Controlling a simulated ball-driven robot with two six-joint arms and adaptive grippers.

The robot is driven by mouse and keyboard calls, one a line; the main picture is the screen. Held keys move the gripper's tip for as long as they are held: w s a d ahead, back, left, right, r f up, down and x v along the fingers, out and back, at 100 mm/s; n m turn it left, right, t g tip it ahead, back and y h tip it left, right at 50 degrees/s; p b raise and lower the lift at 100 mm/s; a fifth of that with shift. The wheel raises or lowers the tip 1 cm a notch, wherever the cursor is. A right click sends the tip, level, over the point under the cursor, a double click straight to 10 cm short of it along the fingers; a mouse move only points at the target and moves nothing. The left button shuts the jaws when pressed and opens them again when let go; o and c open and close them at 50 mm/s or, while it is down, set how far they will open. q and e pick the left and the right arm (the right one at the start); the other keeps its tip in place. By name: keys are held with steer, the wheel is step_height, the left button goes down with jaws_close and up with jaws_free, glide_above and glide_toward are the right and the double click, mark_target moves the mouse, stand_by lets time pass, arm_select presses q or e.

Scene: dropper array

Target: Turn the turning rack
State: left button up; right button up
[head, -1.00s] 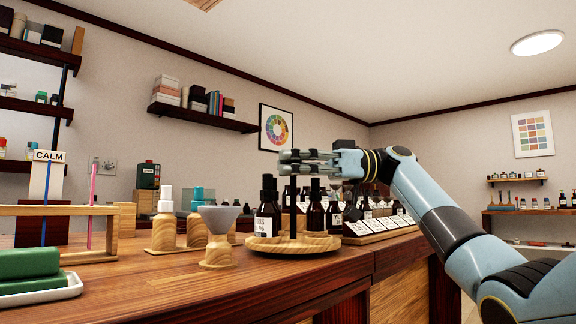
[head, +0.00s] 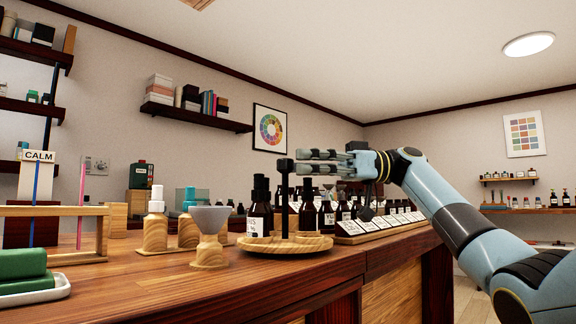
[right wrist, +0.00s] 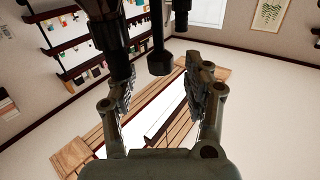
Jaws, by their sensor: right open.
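The turning rack (head: 310,243) is a round, pale wooden tray on the wooden counter. A dark upright post (head: 285,205) with a wider knob on top rises from its middle. A dark bottle with a white label (head: 259,222) stands at the tray's left; more dark bottles show right of the post, and I cannot tell which are on the tray. My right gripper (head: 308,162) is open and empty, level with the knob and just right of it. The right wrist view shows its spread fingers (right wrist: 165,100) with dark, knobbed shapes ahead of them. My left gripper is not in view.
A grey funnel on a wooden stand (head: 210,230) is left of the rack, by a white-topped wooden bottle (head: 156,220). A sloped row of white labels (head: 385,228) lies to the right. A tube stand and green blocks (head: 22,272) are far left.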

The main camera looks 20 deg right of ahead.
steer(key=s+d, duration=0.1)
steer(key=d, duration=0.7)
steer(key=shift+d, duration=0.15)
steer(key=shift+s, duration=0.1)
